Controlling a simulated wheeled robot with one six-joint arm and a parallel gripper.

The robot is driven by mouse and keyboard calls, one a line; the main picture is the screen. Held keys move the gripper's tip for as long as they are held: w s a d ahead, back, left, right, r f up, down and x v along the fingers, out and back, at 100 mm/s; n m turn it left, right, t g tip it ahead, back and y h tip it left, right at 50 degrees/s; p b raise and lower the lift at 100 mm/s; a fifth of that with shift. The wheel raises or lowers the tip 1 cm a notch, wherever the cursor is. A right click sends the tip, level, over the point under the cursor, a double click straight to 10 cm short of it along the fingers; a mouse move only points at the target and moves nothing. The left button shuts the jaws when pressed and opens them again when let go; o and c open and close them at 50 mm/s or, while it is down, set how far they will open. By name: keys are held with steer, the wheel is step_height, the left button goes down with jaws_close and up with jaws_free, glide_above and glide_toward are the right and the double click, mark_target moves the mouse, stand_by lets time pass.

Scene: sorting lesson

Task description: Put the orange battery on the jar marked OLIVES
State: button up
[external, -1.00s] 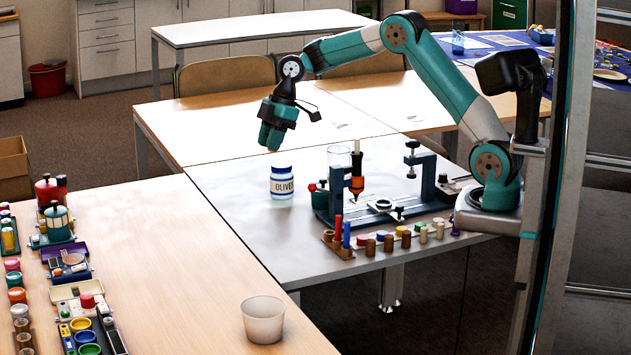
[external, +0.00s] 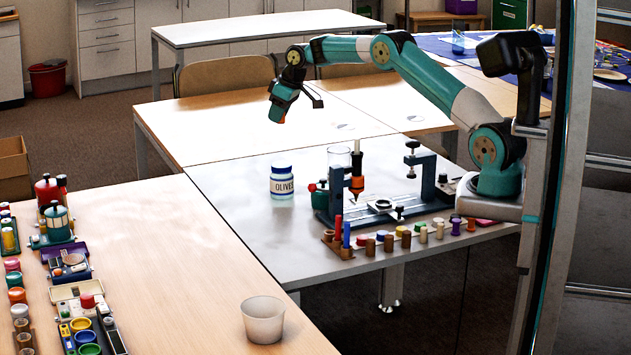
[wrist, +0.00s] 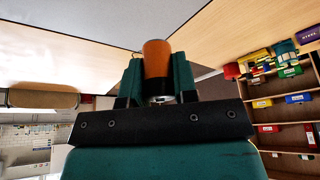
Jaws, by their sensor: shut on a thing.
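The jar marked OLIVES (external: 282,183) is white with a blue lid and stands upright on the grey table. Nothing rests on its lid. My gripper (external: 281,120) is in the air above the jar, tilted, and apart from it. In the wrist view my gripper (wrist: 158,85) is shut on the orange battery (wrist: 157,60), which has an orange body and a dark band and sits between the two teal fingers. In the external view only a small orange bit of the battery (external: 283,122) shows at the fingertips. The jar is not visible in the wrist view.
Right of the jar stands a dark blue rig (external: 428,180) with a clear cylinder (external: 339,160). A row of small coloured pegs lines the table's front. A white cup (external: 263,320) stands on the wooden table in front. The grey table left of the jar is clear.

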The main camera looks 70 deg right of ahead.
mark_target(275, 164)
step_height(275, 164, down, 12)
steer(key=shift+r+p, duration=0.1)
steer(key=shift+p, duration=0.4)
steer(key=shift+f, duration=0.2)
steer(key=o, duration=0.9)
steer(key=shift+r, duration=0.1)
